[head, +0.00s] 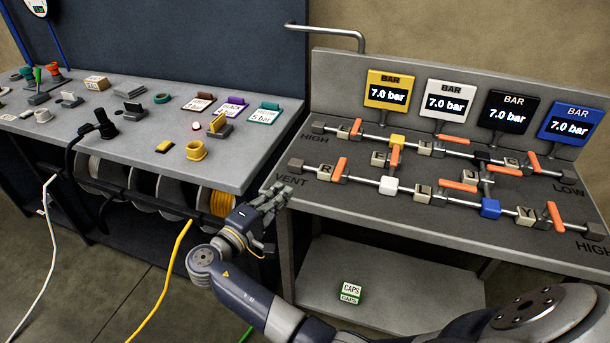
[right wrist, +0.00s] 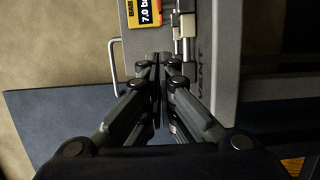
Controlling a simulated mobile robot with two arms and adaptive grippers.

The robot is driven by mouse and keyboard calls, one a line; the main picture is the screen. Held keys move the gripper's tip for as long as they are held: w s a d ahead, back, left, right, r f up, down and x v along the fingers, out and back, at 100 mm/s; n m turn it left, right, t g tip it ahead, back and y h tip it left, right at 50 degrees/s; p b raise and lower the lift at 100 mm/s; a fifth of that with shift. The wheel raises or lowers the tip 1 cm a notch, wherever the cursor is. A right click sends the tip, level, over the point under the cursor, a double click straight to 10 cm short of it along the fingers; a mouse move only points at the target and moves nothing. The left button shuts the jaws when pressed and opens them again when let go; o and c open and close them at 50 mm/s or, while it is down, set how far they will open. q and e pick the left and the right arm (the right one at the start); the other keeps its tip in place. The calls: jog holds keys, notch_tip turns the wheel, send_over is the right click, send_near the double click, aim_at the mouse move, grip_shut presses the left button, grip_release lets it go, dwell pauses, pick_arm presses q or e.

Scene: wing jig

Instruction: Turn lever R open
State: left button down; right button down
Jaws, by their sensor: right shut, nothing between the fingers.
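Lever R is an orange handle (head: 339,168) beside a block marked R (head: 324,173), on the front pipe of the grey valve panel near the VENT end. The handle lies crosswise to the pipe. My right gripper (head: 284,192) is at the left front edge of the panel, left of and below lever R, apart from it. It is shut and empty. In the right wrist view its closed fingers (right wrist: 160,60) point toward the panel edge near the VENT lettering; lever R cannot be made out there. My left gripper is not in view.
Other orange levers (head: 458,186) and pipes cover the panel right of lever R. Displays, such as the yellow one (head: 387,90), stand behind, each reading 7.0 bar. A grey bench (head: 140,140) with plugs and tags stands left. A CAPS box (head: 350,292) sits on the lower shelf.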

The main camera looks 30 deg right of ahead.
aim_at(339, 173)
jog(key=shift+d, duration=0.15)
jog(key=p+x, duration=0.3)
jog(key=x, duration=0.7)
jog(key=shift+w+r, duration=0.1)
jog(key=shift+r, duration=0.05)
jog(key=s+d+p, duration=0.2)
jog(key=shift+s, duration=0.25)
jog(key=shift+s+d+p, duration=0.15)
jog(key=shift+s+p, duration=0.2)
jog(key=shift+p, duration=0.05)
jog(key=shift+f, duration=0.25)
